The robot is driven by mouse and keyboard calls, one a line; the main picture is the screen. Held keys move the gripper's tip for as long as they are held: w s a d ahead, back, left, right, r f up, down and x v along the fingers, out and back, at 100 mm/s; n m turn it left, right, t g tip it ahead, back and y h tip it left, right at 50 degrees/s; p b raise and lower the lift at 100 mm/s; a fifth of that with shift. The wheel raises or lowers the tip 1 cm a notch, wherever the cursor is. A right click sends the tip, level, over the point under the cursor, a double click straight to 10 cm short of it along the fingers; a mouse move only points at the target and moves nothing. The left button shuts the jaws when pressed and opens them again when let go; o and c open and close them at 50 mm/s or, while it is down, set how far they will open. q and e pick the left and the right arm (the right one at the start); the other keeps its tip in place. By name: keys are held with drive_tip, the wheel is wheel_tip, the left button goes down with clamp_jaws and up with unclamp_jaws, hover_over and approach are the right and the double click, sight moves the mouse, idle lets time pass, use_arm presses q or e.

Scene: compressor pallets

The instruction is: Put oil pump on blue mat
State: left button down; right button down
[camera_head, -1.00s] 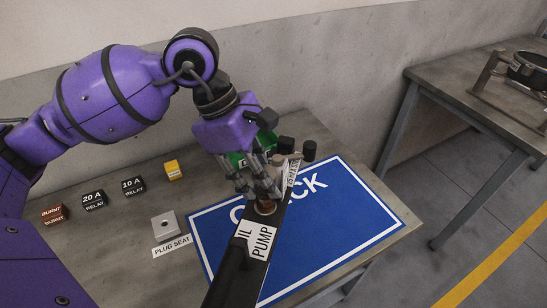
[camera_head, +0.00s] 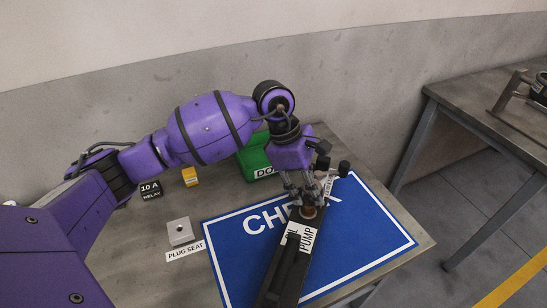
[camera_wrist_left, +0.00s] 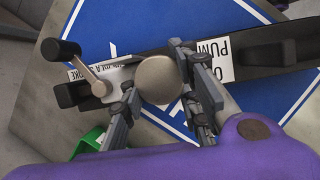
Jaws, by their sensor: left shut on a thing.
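In the left wrist view the pump (camera_wrist_left: 272,52) runs across the picture, with the gripper (camera_wrist_left: 160,88) around the round knob. The blue mat (camera_head: 372,232), lettered CHECK, lies on the table beneath the pump. I cannot tell whether the pump touches the mat. My right gripper is not in view.
A plug seat block (camera_head: 179,231) stands left of the mat. A yellow block (camera_head: 190,177), a 10 A relay (camera_head: 150,190) and a green bin (camera_head: 256,160) are behind. Another table (camera_head: 500,125) stands at the right, across a floor gap.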

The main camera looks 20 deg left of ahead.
use_arm(q)
drive_tip(key=shift+w+f, duration=0.1)
drive_tip(key=shift+f, duration=0.65)
drive_tip(key=c, duration=1.3)
unclamp_jaws()
drive_tip(key=shift+f, duration=0.1)
drive_tip(key=v, duration=1.2)
drive_tip(key=shift+b, duration=0.35)
drive_tip(key=shift+f, duration=0.1)
